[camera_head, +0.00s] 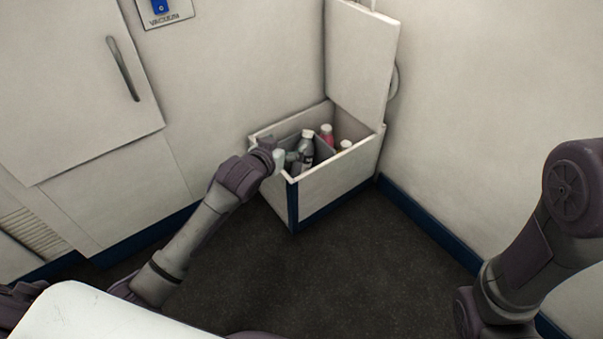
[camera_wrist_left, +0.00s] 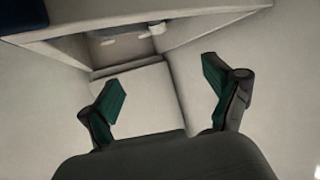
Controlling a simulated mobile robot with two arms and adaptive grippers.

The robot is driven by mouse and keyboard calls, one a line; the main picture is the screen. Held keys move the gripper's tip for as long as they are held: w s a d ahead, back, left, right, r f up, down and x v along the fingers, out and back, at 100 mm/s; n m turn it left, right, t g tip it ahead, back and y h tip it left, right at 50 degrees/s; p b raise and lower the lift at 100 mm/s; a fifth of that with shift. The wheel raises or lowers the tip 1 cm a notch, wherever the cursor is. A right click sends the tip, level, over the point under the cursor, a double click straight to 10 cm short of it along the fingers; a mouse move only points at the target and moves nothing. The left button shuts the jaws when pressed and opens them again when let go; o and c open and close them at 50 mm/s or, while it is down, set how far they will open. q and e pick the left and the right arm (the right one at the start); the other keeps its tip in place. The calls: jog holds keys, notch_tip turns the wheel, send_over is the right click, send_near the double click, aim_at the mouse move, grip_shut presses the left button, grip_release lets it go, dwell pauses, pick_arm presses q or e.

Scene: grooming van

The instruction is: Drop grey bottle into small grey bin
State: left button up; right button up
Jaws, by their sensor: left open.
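A white box with its lid raised stands in the corner in the head view. Inside it, a grey bottle (camera_head: 307,143) with a white cap stands upright among other bottles. A grey panel (camera_head: 323,151) shows beside it; I cannot tell whether this is a wall of the small grey bin. My left gripper (camera_head: 292,157) reaches over the box's left side, close to the grey bottle. In the left wrist view its green-padded fingers (camera_wrist_left: 160,98) are spread with nothing between them. My right arm shows at the right; its gripper is out of the picture.
The white box (camera_head: 342,183) has a blue front corner, and its raised lid (camera_head: 360,62) stands at the back. A pink bottle (camera_head: 326,133) is inside. A cabinet (camera_head: 75,80) is at the left. The dark floor (camera_head: 330,270) in front is clear.

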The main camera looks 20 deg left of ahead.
pick_arm(q)
jog(key=v, duration=0.5)
jog(key=shift+s+r, duration=0.1)
jog(key=shift+s, duration=0.2)
